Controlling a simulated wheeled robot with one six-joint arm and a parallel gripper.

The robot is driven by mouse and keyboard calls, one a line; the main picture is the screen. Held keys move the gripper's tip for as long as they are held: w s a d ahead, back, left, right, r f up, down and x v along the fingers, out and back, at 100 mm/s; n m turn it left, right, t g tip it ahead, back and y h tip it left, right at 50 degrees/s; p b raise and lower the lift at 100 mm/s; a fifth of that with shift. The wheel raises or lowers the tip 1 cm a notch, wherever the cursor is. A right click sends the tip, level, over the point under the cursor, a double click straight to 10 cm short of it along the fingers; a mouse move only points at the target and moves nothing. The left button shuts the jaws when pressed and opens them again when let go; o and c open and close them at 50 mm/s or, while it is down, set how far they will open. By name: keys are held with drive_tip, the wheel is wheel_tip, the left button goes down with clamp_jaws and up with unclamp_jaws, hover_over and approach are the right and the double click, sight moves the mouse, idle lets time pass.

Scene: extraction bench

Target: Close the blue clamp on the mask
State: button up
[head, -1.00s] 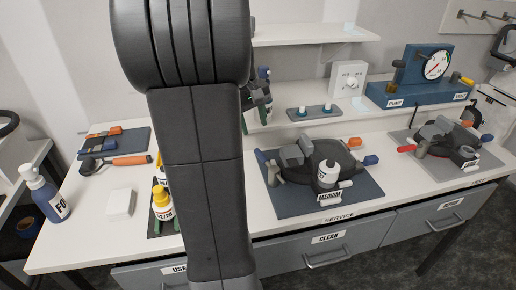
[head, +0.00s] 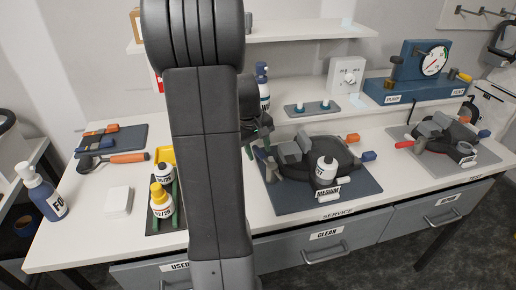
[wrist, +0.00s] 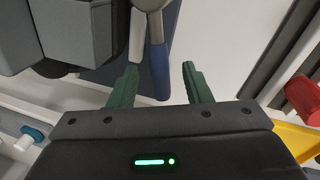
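The dark mask (head: 330,152) lies on a blue mat labelled MEDIUM (head: 283,196) on the bench. It has an orange lever (head: 352,138) and a blue lever (head: 368,155) at its right. Another blue lever (wrist: 159,68) shows in the wrist view, pointing toward my gripper beside a pale part. My gripper (wrist: 160,82) is open, with one green finger on each side of this lever's end; I cannot tell whether they touch it. In the head view my gripper is beside the mask's left end, partly hidden by my arm.
A second mask (head: 446,135) is on a grey mat at right. Yellow-capped bottle (head: 161,200), white block (head: 118,201) and spray bottle (head: 42,192) stand at left. A teal-knobbed strip (head: 311,109) is behind the mask.

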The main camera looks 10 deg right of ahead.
clamp_jaws()
drive_tip(key=shift+a, duration=0.1)
drive_tip(key=shift+s+a+n+t, duration=0.35)
drive_tip(key=shift+a+n, duration=0.35)
drive_tip(key=shift+n, duration=0.6)
drive_tip(key=n, duration=0.1)
drive_tip(key=s+a+n, duration=0.1)
drive_tip(key=shift+s+a+r+n+y+p, duration=0.1)
drive_tip(key=shift+s+a+n+y+p, duration=0.1)
drive_tip(key=shift+n+y+p, duration=0.15)
drive_tip(key=n, duration=0.1)
drive_tip(key=s+a+n, duration=0.1)
drive_tip(key=n, duration=0.1)
drive_tip(key=s+n, duration=0.1)
drive_tip(key=shift+s+a+n+t+y+p, duration=0.25)
drive_tip(key=shift+a+t+y+p, duration=0.05)
drive_tip(key=shift+t+y+p, duration=0.05)
drive_tip(key=shift+s+a+n, duration=0.2)
drive_tip(key=shift+s+n, duration=0.55)
drive_tip(key=shift+n, duration=0.45)
drive_tip(key=shift+s+n+y, duration=0.4)
drive_tip(key=shift+s+n, duration=0.55)
drive_tip(key=shift+n, duration=0.45)
